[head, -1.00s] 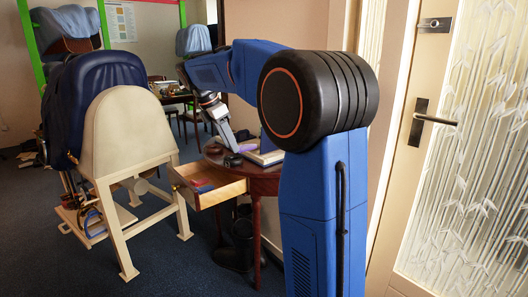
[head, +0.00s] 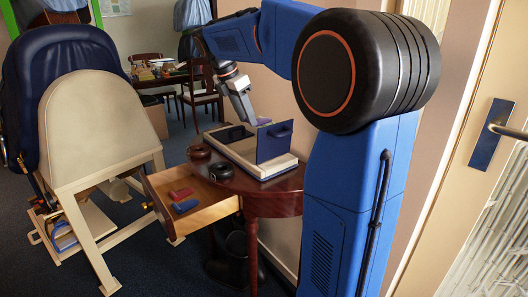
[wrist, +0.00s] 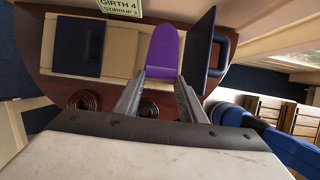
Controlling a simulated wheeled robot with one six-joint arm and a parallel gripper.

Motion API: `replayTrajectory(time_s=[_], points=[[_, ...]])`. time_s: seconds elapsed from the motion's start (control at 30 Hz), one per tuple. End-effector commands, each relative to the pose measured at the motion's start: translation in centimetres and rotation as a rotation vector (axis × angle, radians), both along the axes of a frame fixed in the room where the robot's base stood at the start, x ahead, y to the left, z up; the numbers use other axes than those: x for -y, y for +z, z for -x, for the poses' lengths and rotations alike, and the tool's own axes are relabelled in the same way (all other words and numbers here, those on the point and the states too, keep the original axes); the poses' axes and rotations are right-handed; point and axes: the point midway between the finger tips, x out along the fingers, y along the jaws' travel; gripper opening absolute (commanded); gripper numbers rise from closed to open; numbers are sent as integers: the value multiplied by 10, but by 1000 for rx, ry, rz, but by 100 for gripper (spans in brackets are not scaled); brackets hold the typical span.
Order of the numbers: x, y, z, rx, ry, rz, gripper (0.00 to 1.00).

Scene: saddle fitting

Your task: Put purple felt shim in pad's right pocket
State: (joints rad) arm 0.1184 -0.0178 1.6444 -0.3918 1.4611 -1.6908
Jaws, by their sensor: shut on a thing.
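The purple felt shim (wrist: 163,50) is a flat piece with a rounded far end, held between the fingertips of my gripper (wrist: 160,80). In the head view the shim (head: 263,122) shows only as a small purple bit beside my gripper (head: 248,120), above the pad. The cream pad (head: 225,144) lies on the round table. Its left navy flap (wrist: 77,46) lies flat. Its right navy flap (wrist: 199,42) stands upright, just right of the shim in the wrist view. The right pocket's opening is mostly hidden by the shim and fingers.
Two dark rings (head: 221,170) (head: 199,152) lie on the wooden table (head: 270,203) in front of the pad. An open drawer (head: 212,213) holds red and blue pieces. A cream saddle stand (head: 105,120) is at left, a door at right. A label (wrist: 120,8) is behind the pad.

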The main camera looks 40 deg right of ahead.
Motion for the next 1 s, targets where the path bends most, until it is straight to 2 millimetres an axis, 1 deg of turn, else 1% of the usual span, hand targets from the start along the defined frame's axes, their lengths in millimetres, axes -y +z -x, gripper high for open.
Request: replayTrajectory(time_s=[0.03,0.1,0.27,0.5,0.6,0.83,1.0], points=[[0,-8,1,-3,0,0,16],[0,-19,1,-3,1,0,16],[0,-38,2,-2,0,0,16],[0,-77,2,-2,0,0,16],[0,-89,2,-2,0,0,16],[0,-104,2,-2,0,0,16],[-1,-126,2,-3,0,0,16]])
